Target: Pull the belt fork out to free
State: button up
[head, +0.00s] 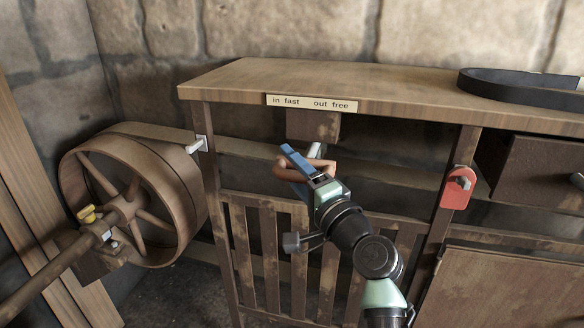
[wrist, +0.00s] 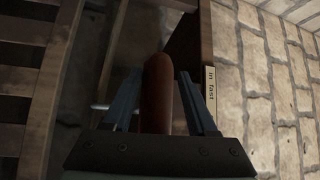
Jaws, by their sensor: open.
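The belt fork's handle (head: 284,173) is a rounded red-brown grip below the "in fast / out free" label (head: 312,104) on the bench front. A pale metal rod (head: 315,151) shows behind it. My gripper (head: 290,164) is at the handle, with its blue fingers open. In the wrist view the handle (wrist: 157,92) lies between the two spread fingers of my gripper (wrist: 159,82). A gap shows on the right side; contact on the left cannot be told. Part of the handle and rod is hidden by my gripper.
A belt pulley (head: 135,195) on a shaft stands at the left, with a pale metal bracket (head: 196,145) near its rim. A slatted panel (head: 240,240) is below my gripper. A red lockout-like tag (head: 457,188) hangs on the right post. A dark belt (head: 520,88) lies on the bench top.

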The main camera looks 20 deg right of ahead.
jog(key=c, duration=0.9)
jog(key=shift+r, duration=0.1)
grip_shut()
